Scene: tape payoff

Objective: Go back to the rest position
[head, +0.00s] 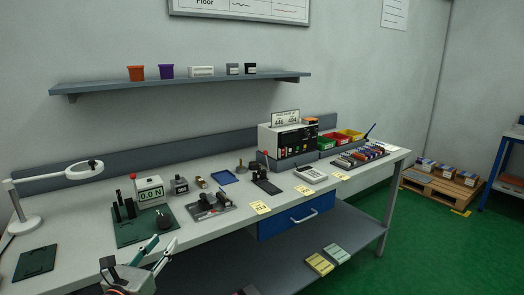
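My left gripper (140,255) is at the bottom left, in front of the workbench's near edge. Its fingers are spread apart and I see nothing between them. The workbench (105,190) stretches from the lower left to the middle right. Behind the gripper, on the bench, is a dark green base (135,229) with a force gauge (150,192) reading about 0.0 N. My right gripper is not in view.
A ring lamp (84,170) stands at the bench's left, near a dark green plate (36,262). A grey tray of tools (211,205), a blue tray (223,178) and a white-and-black cabinet (267,137) are farther along. A wall shelf (180,85) hangs above.

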